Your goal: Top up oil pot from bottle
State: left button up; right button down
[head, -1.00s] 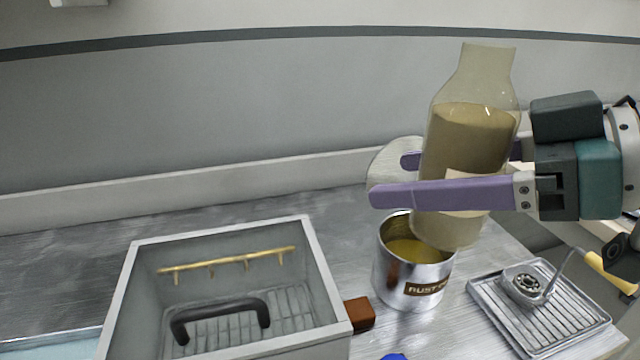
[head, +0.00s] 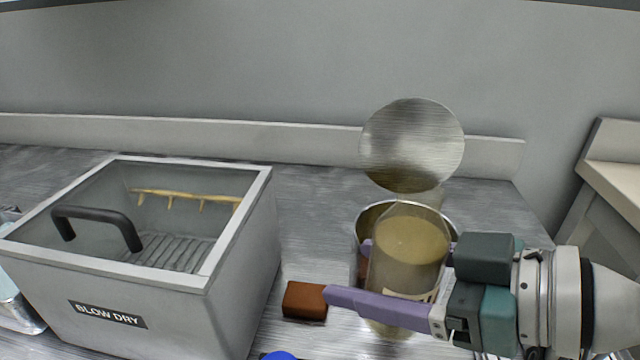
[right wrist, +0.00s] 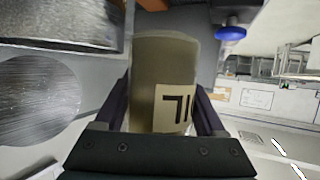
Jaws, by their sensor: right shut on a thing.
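A clear bottle (head: 408,268) of yellow-brown oil stands roughly upright in my right gripper (head: 347,272), which is shut on its body. A pale label with dark letters shows on the bottle in the right wrist view (right wrist: 160,105). The metal oil pot (head: 376,215) is just behind the bottle, mostly hidden by it; its rim shows on both sides. The pot's round lid (head: 412,140) stands raised at the back. The oil level in the pot is hidden now. My left gripper is not in view.
A red-brown block (head: 305,300) lies between box and bottle. A blue knob (head: 280,355) is at the bottom edge. The bench behind the box is clear.

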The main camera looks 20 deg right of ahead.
jog(key=shift+w+a+r, duration=0.1)
jog(key=shift+a, duration=0.05)
jog(key=shift+r+p, duration=0.1)
jog(key=shift+p, duration=0.2)
jog(key=shift+m+g, duration=0.3)
jog(key=shift+r+m+g+y+p, duration=0.2)
jog(key=shift+m+g+y+p, duration=0.4)
jog(key=shift+m+p, duration=0.25)
jog(key=shift+w+f+m+g+y, duration=0.1)
jog(key=shift+f+m+g+y, duration=0.15)
jog(key=shift+m+g+y, duration=0.75)
jog(key=shift+f+m, duration=0.25)
jog(key=shift+m, duration=0.4)
jog(key=shift+s+a+f, duration=0.1)
jog(key=shift+s+f, duration=0.15)
jog(key=shift+f, duration=0.15)
